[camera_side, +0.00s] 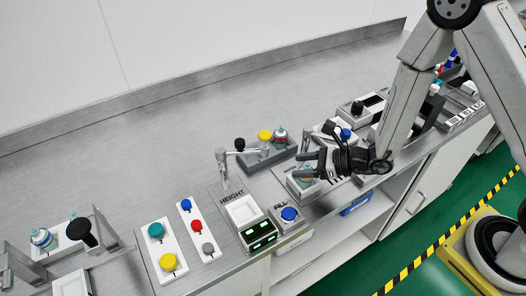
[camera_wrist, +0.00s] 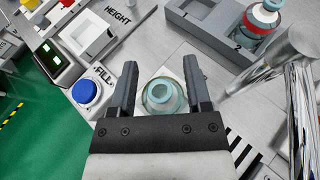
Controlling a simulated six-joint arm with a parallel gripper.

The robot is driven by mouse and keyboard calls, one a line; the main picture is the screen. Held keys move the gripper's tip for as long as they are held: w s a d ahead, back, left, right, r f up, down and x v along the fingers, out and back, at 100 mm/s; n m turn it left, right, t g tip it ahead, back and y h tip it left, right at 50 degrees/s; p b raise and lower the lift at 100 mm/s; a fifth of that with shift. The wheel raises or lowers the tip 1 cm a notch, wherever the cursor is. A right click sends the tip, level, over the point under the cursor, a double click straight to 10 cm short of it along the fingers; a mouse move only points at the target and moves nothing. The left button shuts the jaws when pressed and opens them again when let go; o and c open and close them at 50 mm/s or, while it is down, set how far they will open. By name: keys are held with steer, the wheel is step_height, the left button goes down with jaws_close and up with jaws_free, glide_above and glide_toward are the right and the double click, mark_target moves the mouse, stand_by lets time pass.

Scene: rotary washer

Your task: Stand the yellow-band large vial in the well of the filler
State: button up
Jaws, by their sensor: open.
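A large vial (camera_wrist: 162,95) with a pale teal body and round open-looking top stands upright between my gripper's fingers in the wrist view. It also shows partly under the fingers in the side view (camera_side: 307,172), with a faint yellowish tint low down; its band is mostly hidden. It stands at the white block (camera_side: 302,186) beside the blue FILL button (camera_side: 289,214), apparently the filler's well; how deep it sits I cannot tell. My gripper (camera_wrist: 161,88) is open, one finger on each side of the vial with small gaps. It also shows in the side view (camera_side: 306,164).
The HEIGHT station (camera_side: 243,210) stands left of the filler. Another teal vial (camera_side: 41,238) is at far left. The counter behind is clear.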

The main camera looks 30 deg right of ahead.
steer(key=v, duration=0.6)
steer(key=shift+s+d, duration=0.25)
steer(key=shift+s, duration=0.05)
steer(key=shift+a+r, duration=0.1)
stand_by(0.3)
steer(key=s+a+r+n+g, duration=0.2)
steer(key=s+n+g, duration=0.8)
steer(key=n, duration=0.3)
steer(key=w+d+r+n+t+h, duration=0.3)
steer(key=d+n+h, duration=0.6)
steer(key=n, duration=0.5)
steer(key=shift+d+r, duration=0.7)
steer(key=shift+r, duration=0.15)
